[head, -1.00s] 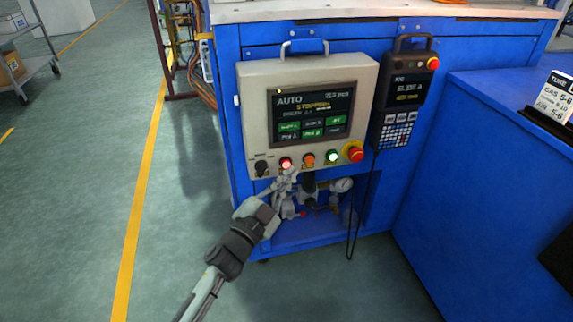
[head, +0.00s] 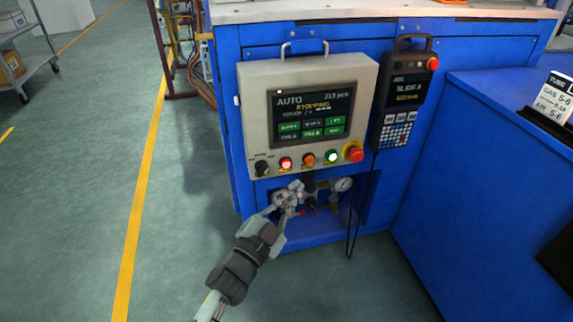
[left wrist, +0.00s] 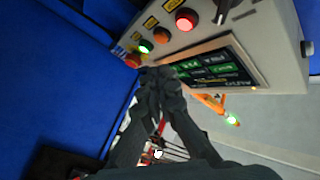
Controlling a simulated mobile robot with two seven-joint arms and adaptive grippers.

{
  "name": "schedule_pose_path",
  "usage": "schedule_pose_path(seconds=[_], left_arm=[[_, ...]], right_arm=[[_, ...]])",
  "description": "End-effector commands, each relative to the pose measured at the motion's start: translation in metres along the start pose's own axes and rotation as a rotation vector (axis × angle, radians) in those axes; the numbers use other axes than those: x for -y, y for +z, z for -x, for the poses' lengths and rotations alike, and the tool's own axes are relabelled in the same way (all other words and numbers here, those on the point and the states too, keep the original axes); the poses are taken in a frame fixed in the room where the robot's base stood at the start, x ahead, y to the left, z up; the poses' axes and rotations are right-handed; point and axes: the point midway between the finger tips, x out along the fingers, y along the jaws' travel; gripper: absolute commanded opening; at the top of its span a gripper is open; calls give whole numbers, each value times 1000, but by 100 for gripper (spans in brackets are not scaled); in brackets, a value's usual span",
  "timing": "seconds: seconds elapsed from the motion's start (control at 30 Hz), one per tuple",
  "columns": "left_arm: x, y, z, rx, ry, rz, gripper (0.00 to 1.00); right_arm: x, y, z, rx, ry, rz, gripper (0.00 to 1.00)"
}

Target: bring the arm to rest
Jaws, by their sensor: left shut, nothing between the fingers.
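My left gripper (head: 290,196) is in front of the blue machine, just below the control panel (head: 252,110). Its fingers are shut with nothing between them. In the left wrist view the closed fingertips (left wrist: 160,76) appear below the panel's row of buttons, apart from them as far as I can tell. The panel's screen (head: 311,112) reads AUTO and STOPPING. The red button (head: 286,163) and green button (head: 333,156) are lit, with an orange button (head: 308,160) between them. A black selector knob (head: 261,168) is at the left. My right gripper is not in view.
A red emergency stop (head: 354,152) is at the panel's right corner. A handheld pendant (head: 398,105) hangs beside it, its cable looping down. A gauge (head: 343,185) and valves sit in the recess behind my gripper. The floor (head: 180,210) to the left is clear.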

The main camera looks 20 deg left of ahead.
Motion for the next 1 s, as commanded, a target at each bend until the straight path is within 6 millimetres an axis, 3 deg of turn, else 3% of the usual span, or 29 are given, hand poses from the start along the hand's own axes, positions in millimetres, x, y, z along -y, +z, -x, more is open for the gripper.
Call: schedule_pose_path(seconds=[0.37, 0.47, 0.53, 0.67, 0.8, 0.9, 1.0], left_arm=[[2, 5, 1, 23, -3, 7, 0], [10, 27, 9, 129, -16, 39, 0], [15, 55, 22, 268, -25, 83, 0], [13, 118, 73, 616, -6, 196, 0], [-10, 162, 153, 993, 84, 310, 0], [-30, 172, 208, 1205, 171, 368, 0], [-43, 172, 247, 1348, 243, 402, 0]], right_arm=[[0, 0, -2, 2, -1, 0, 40], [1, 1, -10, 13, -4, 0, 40], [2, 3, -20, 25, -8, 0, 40], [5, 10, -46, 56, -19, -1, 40], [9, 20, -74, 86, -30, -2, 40], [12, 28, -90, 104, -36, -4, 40], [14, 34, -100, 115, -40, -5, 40]])
